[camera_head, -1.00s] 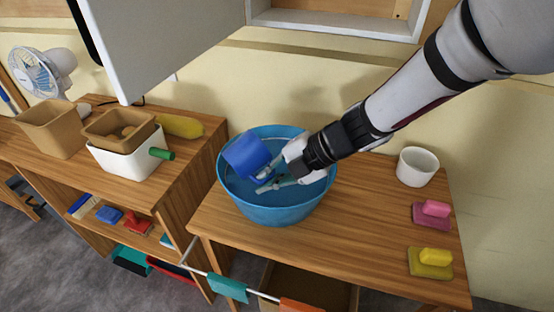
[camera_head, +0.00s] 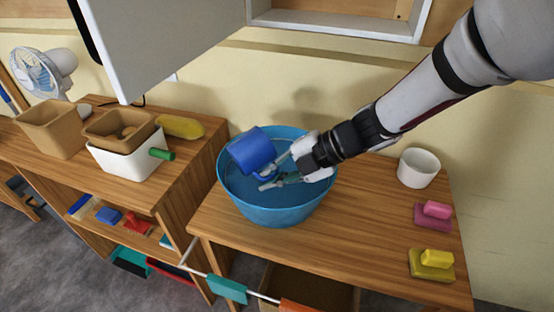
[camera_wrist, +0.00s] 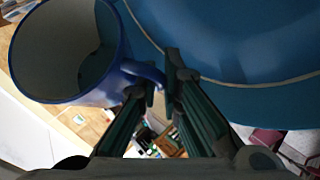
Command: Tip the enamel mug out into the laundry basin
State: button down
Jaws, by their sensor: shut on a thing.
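The blue enamel mug (camera_head: 251,150) is tilted over the left part of the round blue laundry basin (camera_head: 278,215). My gripper (camera_head: 268,180) reaches in from the right and is shut on the mug's handle. In the wrist view the handle (camera_wrist: 146,73) sits at the fingertips of my gripper (camera_wrist: 161,82). The mug (camera_wrist: 65,50) shows its pale interior and blue rim there, with a darker patch inside. I see no loose contents in it. The basin's rim (camera_wrist: 238,82) passes close by at right. The basin's floor is partly hidden by the mug and gripper.
The basin stands on a wooden table. At its right are a white pot (camera_head: 417,168), a pink block (camera_head: 433,215) and a yellow block (camera_head: 432,263). A left bench holds a white box (camera_head: 125,160) and a brown bin (camera_head: 52,130). An open cabinet door (camera_head: 155,45) hangs above.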

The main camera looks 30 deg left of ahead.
jog(key=shift+w+d+r+g, duration=0.1)
jog(key=shift+w+r+g, duration=0.05)
jog(key=shift+w+g, duration=0.2)
dwell(0.3)
jog(key=shift+r+g+y, duration=0.2)
jog(key=shift+g+y, duration=0.15)
jog(key=shift+y, duration=0.15)
dwell(0.4)
jog(key=shift+s+f+h, duration=0.15)
jog(key=shift+s+h, duration=0.1)
jog(key=shift+h, duration=0.05)
jog(key=shift+s+a+f+t+h, duration=0.15)
jog(key=shift+s+f+t+h, duration=0.05)
jog(key=shift+s+t, duration=0.2)
jog(key=shift+s+a+f+t+h, duration=0.15)
jog(key=shift+s+f+t+h, duration=0.05)
jog(key=shift+s+t, duration=0.2)
jog(key=shift+f, duration=0.15)
jog(key=shift+w+d, duration=0.1)
jog(key=shift+w, duration=0.1)
jog(key=shift+s+t+h, duration=0.1)
jog(key=shift+t+h, duration=0.2)
jog(key=shift+t, duration=0.1)
